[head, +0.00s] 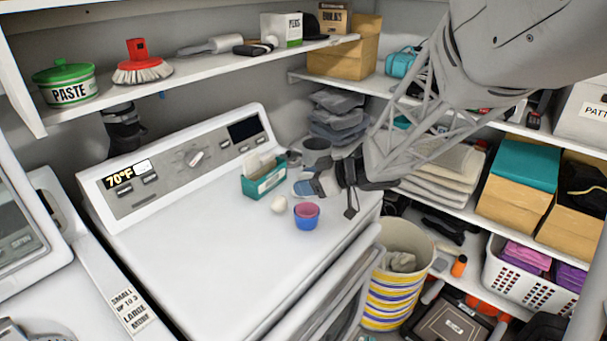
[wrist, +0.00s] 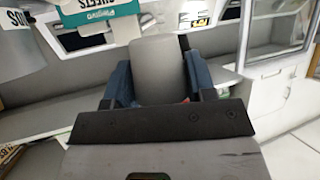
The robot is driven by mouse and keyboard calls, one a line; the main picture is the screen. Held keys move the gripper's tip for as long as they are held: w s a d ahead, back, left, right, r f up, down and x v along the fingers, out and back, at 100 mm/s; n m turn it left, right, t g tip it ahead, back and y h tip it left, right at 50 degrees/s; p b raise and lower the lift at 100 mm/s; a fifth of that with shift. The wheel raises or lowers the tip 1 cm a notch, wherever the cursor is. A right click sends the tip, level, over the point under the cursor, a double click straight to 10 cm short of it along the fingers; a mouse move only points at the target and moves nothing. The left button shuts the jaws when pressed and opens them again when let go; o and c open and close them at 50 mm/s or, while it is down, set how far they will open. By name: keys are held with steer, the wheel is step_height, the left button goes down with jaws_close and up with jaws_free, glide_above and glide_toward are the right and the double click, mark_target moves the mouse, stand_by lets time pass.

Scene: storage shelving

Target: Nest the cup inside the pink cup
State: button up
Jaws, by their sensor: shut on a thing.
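A small pink cup (head: 307,210) sits on the white machine's top, with a blue cup (head: 306,223) around its lower part. My gripper (head: 312,184) is above the machine top, behind and slightly right of these cups, apart from them. In the wrist view its blue fingers (wrist: 155,85) are closed on both sides of a smooth grey cup-like thing (wrist: 158,65). The arm and fingers hide much of the held thing in the head view, and its opening cannot be made out.
A teal dryer-sheets box (head: 264,178) and a white ball-like thing (head: 279,204) stand left of the cups. A grey mug-like vessel (head: 317,150) is behind my gripper. The machine's front left top (head: 200,260) is clear. A striped bin (head: 395,290) stands right of it.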

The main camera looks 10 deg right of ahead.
steer(key=shift+f, duration=0.2)
steer(key=shift+f, duration=2.75)
steer(key=o, duration=1)
steer(key=shift+d, duration=0.15)
steer(key=shift+v, duration=3.8)
steer(key=shift+s, duration=0.1)
